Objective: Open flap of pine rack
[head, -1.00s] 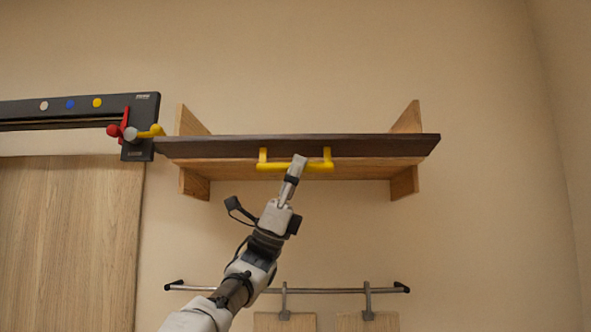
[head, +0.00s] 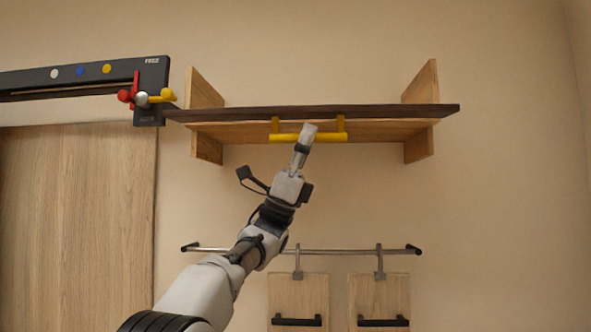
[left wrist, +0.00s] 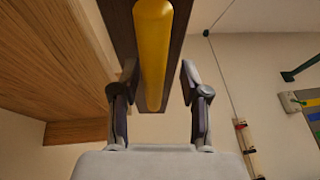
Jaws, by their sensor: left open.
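The pine rack (head: 419,88) hangs on the wall, with pale wood side panels. Its dark brown flap (head: 400,111) runs across the front as a thin, nearly edge-on strip, standing out in front of the panels. A yellow bar handle (head: 329,137) is fixed on the flap; in the left wrist view the handle (left wrist: 153,45) runs lengthwise between the fingers. My left gripper (head: 307,132) is at the middle of the handle, and the left wrist view shows the gripper (left wrist: 158,80) open around it, with gaps beside the bar. My right gripper is out of view.
A dark rail (head: 85,77) with red and yellow knobs (head: 150,97) ends close to the flap's left end, above a wooden panel (head: 75,220). A metal bar (head: 335,251) with hanging boards (head: 299,297) is below the rack. The wall right of the rack is clear.

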